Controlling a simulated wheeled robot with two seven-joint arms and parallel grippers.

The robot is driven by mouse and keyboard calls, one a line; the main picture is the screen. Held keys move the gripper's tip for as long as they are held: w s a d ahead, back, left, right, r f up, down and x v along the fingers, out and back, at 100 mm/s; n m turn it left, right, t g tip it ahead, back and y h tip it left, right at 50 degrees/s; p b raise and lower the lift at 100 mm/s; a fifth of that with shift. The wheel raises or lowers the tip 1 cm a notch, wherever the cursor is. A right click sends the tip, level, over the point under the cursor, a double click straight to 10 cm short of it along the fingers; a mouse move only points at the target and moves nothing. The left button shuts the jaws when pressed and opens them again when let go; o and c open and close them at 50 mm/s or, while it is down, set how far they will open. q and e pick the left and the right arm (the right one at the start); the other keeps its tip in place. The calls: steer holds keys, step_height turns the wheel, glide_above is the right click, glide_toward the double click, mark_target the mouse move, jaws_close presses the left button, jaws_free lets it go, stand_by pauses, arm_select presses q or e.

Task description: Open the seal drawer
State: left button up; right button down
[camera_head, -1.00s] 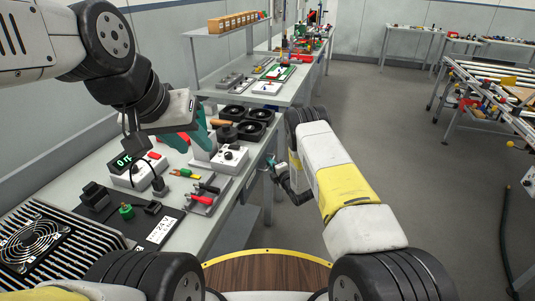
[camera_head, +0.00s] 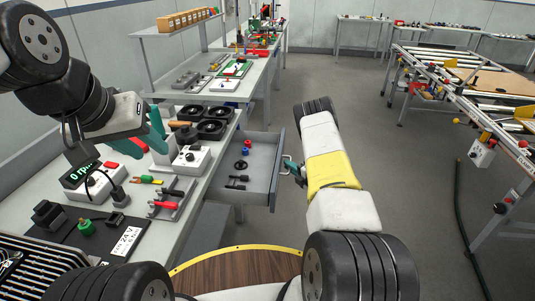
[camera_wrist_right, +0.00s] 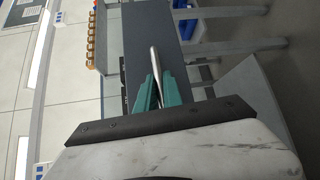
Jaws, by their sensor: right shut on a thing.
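The seal drawer (camera_head: 262,160) is pulled out from under the workbench in the head view. Its inside shows a blue part, a red part and several black parts. My right gripper (camera_head: 289,164) is at the drawer's front face. In the right wrist view my right gripper (camera_wrist_right: 160,88) has its teal fingers shut on the metal bar handle (camera_wrist_right: 155,64) of the drawer. My left gripper (camera_head: 150,132) is above the bench near the white box with a knob; its teal fingers show from the side and their gap is hard to see.
The workbench (camera_head: 200,190) holds black fans (camera_head: 212,129), a display unit (camera_head: 92,180), a rack with red-handled tools (camera_head: 170,202) and a black plate with a label. The floor (camera_head: 370,130) right of the drawer is clear. A frame table (camera_head: 470,85) stands at the right.

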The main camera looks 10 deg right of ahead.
steer(key=shift+s+d, duration=0.25)
steer(key=shift+d, duration=0.55)
steer(key=shift+s+d, duration=0.25)
steer(key=shift+d, duration=0.5)
steer(key=c, duration=1.5)
jaws_free()
steer(key=v, duration=0.7)
steer(key=shift+s+d, duration=0.25)
steer(key=shift+s, duration=0.1)
steer(key=shift+r, duration=0.15)
